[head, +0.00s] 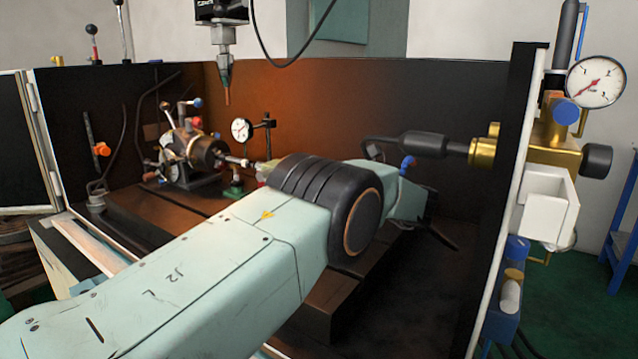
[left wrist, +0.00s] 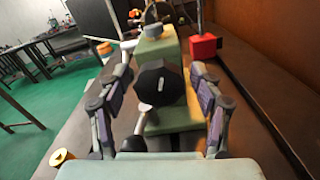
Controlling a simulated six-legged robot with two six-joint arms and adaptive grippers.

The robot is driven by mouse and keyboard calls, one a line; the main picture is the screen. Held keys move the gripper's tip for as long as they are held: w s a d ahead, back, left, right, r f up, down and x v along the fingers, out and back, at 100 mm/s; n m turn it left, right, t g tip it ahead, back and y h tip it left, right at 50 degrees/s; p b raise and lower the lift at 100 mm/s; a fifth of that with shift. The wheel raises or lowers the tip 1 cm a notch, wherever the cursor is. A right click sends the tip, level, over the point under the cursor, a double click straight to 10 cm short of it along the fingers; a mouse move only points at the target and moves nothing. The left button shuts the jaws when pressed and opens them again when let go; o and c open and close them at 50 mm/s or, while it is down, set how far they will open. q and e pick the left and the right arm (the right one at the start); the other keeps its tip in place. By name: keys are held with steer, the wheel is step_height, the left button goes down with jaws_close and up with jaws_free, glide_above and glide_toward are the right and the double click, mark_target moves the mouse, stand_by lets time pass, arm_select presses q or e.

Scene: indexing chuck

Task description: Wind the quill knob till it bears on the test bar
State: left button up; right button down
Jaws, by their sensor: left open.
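In the left wrist view a dark faceted knob (left wrist: 160,84), which I take for the quill knob, faces me on a pale green tailstock body (left wrist: 160,52). My left gripper (left wrist: 163,76) is open, with one finger on each side of the knob and a visible gap on both sides. In the head view my left arm hides the knob and the gripper. The chuck (head: 206,154) stands at the left, and a thin silver bar (head: 236,161), probably the test bar, reaches from it to the right. Its right end is hard to make out near my arm. My right gripper is not in view.
A dial gauge (head: 241,130) on a stand is beside the bar. A spindle probe (head: 226,75) hangs above. A black cylinder (head: 424,145) on a brass fitting juts from the right panel over my arm. A red block (left wrist: 203,46) stands right of the tailstock.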

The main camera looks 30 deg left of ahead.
arm_select(q)
steer(key=shift+c, duration=0.2)
steer(key=c, duration=1.1)
